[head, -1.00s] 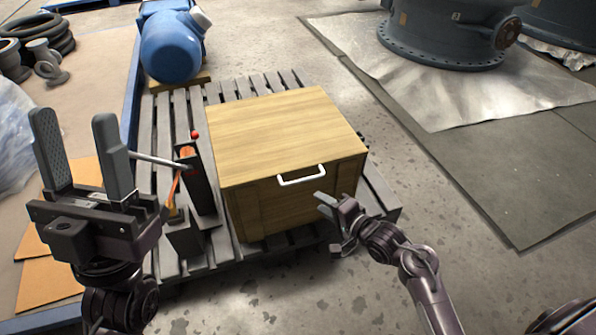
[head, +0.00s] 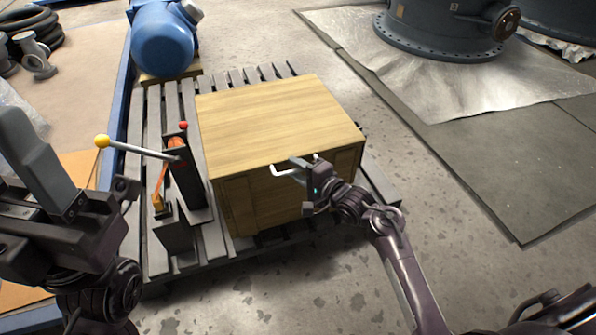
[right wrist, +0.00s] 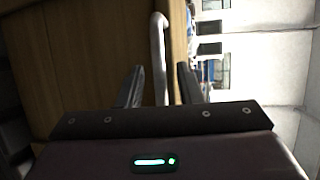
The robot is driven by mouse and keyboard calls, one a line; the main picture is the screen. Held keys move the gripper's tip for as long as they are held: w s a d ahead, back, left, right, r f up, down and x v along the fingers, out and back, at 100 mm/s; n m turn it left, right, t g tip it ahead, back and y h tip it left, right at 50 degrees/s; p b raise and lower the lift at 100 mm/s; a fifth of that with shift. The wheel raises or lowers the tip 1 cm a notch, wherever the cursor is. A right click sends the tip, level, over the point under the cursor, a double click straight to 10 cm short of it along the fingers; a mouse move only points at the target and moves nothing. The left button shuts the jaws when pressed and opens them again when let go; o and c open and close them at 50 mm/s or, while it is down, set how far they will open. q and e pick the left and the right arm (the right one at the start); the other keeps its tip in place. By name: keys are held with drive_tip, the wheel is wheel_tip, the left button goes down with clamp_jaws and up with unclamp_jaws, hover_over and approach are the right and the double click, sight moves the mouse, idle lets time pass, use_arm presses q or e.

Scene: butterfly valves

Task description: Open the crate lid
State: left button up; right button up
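The wooden crate (head: 275,200) stands on a grey slatted pallet, its flat lid (head: 275,120) lying level and shut. A white bar handle (head: 279,171) is on the lid's front edge; part of it is hidden behind my right gripper (head: 305,167). In the right wrist view the handle (right wrist: 158,55) runs between the two parted fingers of my right gripper (right wrist: 160,85), with gaps showing beside it. My left gripper (head: 12,150) is at the left edge, away from the crate, partly cut off; its visible finger sits at the outer end of its mount.
Left of the crate, a lever stand (head: 185,180) on the pallet (head: 160,125) has a yellow-knobbed lever (head: 140,150). A blue motor (head: 162,40) stands behind. Large flanged valve bodies (head: 440,30) are at the back right.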

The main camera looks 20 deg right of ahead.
clamp_jaws()
drive_tip(key=shift+r+p, duration=0.25)
drive_tip(key=shift+p, duration=0.15)
